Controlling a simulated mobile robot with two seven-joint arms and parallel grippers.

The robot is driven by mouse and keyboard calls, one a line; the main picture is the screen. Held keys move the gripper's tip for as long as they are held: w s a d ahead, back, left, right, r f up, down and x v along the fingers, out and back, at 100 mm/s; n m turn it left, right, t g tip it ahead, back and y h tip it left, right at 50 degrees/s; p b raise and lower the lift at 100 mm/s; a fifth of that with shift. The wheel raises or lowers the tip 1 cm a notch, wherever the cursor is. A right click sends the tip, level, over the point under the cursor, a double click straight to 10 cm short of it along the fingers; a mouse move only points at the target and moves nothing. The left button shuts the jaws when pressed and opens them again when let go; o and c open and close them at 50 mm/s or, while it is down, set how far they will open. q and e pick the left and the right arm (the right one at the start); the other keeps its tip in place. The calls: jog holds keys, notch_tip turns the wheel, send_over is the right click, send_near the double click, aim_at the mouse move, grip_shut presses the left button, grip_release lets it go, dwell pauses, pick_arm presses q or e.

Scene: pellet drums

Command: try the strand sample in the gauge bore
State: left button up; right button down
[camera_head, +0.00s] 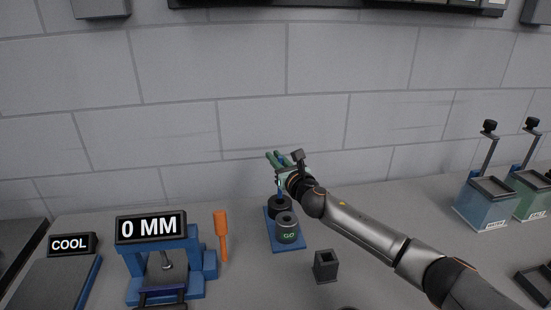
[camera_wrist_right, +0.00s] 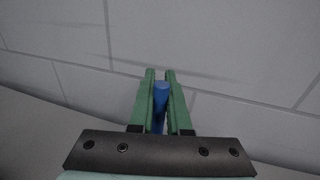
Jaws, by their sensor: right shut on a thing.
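My right gripper (camera_head: 277,157) is above the gauge, near the back wall. Its green fingers are shut on a blue strand sample (camera_wrist_right: 160,93), which stands between them in the right wrist view. In the head view, a blue length (camera_head: 280,189) shows below the gripper, over the rear black cylinder (camera_head: 280,207) of the gauge. I cannot tell whether its lower end is inside that cylinder or just above it. The gauge's front cylinder (camera_head: 287,229) is dark grey, marked GO, with an open bore. Both cylinders stand on a blue base plate (camera_head: 289,247). My left gripper is not in view.
An orange-handled tool (camera_head: 222,235) stands left of the gauge. A blue device (camera_head: 165,270) reads 0 MM, beside a COOL sign (camera_head: 72,244). A small dark square holder (camera_head: 325,266) is front right. Blue (camera_head: 484,207) and green (camera_head: 532,198) bins stand far right.

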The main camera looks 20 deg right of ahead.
jog(key=shift+f+b, duration=2.2)
jog(key=shift+f, duration=0.55)
jog(key=shift+r, duration=0.1)
dwell(0.9)
